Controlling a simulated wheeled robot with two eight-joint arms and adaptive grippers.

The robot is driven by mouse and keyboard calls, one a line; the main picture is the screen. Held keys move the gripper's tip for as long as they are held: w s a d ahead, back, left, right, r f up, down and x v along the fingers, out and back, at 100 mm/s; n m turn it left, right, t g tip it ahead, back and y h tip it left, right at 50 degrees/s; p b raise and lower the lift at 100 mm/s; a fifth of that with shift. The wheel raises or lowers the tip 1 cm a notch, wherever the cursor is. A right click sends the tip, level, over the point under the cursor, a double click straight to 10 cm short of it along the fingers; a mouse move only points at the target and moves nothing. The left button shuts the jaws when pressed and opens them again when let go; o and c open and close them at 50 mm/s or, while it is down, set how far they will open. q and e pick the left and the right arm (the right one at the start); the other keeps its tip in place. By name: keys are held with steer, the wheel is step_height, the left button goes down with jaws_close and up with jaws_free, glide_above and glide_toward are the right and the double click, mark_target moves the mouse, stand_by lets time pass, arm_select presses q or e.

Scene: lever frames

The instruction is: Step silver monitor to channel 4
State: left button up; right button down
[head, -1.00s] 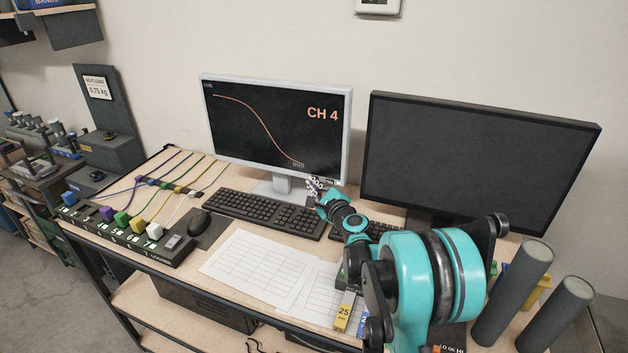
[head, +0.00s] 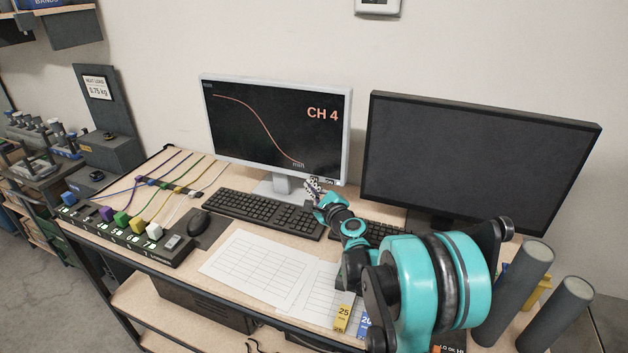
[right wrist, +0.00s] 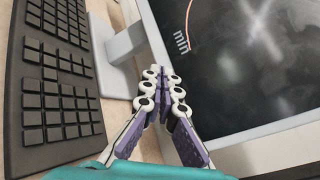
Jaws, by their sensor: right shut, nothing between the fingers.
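The silver monitor (head: 277,123) stands at the back of the desk and shows "CH 4" with a falling orange curve on a dark screen. Its lower right bezel has small markings beside my right gripper. In the right wrist view its screen (right wrist: 240,60) and pale stand (right wrist: 120,45) show close up. My right gripper (head: 311,184) is shut and empty, just below the monitor's lower right corner. Its fingertips also show in the right wrist view (right wrist: 162,85), close together in front of the monitor's lower edge. I cannot tell whether they touch it. My left gripper is not in view.
A black monitor (head: 480,160) with a blank screen stands to the right. A keyboard (head: 262,213) and mouse (head: 199,222) lie in front of the silver monitor. Paper sheets (head: 255,268) lie at the front. Grey cylinders (head: 520,285) stand at the right. Colored plugs and cables sit left.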

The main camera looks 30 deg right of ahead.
steer(key=shift+s+a, duration=0.1)
steer(key=shift+s+a, duration=1.55)
steer(key=shift+a, duration=0.25)
steer(key=s+a+n+g+y, duration=0.45)
steer(key=s+a+n, duration=0.65)
steer(key=a+n, duration=0.4)
steer(key=s+f+n+g+h, duration=0.1)
steer(key=s+f+n+g, duration=0.1)
steer(key=s+n, duration=0.2)
steer(key=s+a+f+n+g+h, duration=0.1)
steer(key=s+f+n, duration=0.2)
steer(key=s, duration=0.5)
steer(key=s+f+n+g+h, duration=0.1)
steer(key=s+f+n+g, duration=0.1)
steer(key=s+n, duration=0.3)
steer(key=shift+s+a+f+g, duration=0.2)
steer(key=shift+s+f, duration=0.15)
steer(key=shift+s, duration=0.2)
steer(key=shift+s+a+f+g, duration=0.15)
steer(key=shift+s+f, duration=0.2)
steer(key=shift+s, duration=0.2)
